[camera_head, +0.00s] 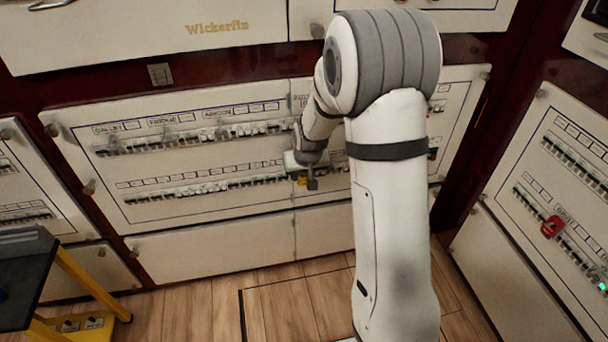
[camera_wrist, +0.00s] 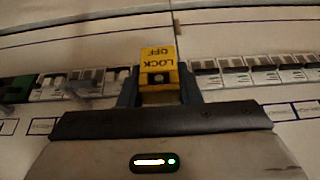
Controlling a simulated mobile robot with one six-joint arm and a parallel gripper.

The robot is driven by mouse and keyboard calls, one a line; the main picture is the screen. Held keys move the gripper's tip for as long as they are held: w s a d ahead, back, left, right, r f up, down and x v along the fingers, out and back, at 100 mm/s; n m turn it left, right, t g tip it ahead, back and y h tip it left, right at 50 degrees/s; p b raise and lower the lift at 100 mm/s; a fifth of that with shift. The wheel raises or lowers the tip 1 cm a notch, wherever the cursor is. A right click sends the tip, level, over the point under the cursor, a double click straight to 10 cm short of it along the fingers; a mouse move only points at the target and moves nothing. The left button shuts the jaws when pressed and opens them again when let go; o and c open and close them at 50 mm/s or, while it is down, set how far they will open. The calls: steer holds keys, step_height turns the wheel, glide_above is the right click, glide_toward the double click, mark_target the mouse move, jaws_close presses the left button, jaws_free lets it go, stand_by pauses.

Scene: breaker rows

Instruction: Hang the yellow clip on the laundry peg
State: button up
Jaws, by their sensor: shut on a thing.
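The yellow clip (camera_wrist: 158,68), marked LOCK OFF and upside down in the wrist view, is between the two dark fingers of my gripper (camera_wrist: 159,88). My gripper is shut on it. The clip overlaps the breaker row in that view, and I cannot tell whether it touches a breaker. In the head view the clip (camera_head: 302,180) is a small yellow patch at my gripper (camera_head: 309,182), in front of the lower breaker row of the middle panel. I cannot make out a label reading laundry or a laundry peg. My arm hides part of the panel's right side.
The middle panel (camera_head: 200,205) carries two breaker rows. Breakers (camera_wrist: 265,70) flank the clip closely on both sides. A red clip (camera_head: 551,226) sits on the right-hand panel. A dark-topped stand with yellow legs (camera_head: 90,285) is at lower left. Wood floor (camera_head: 200,310) is partly clear.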

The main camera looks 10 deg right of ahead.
steer(key=o, duration=1)
steer(key=shift+w, duration=0.1)
steer(key=shift+o, duration=0.2)
steer(key=shift+a+r, duration=0.1)
steer(key=shift+c, duration=0.3)
steer(key=shift+r, duration=0.4)
steer(key=shift+o, duration=0.3)
steer(key=p+v, duration=0.2)
steer(key=v, duration=0.5)
steer(key=shift+s+d+p, duration=0.25)
steer(key=shift+p, duration=0.05)
steer(key=shift+f, duration=0.15)
steer(key=shift+c, duration=0.3)
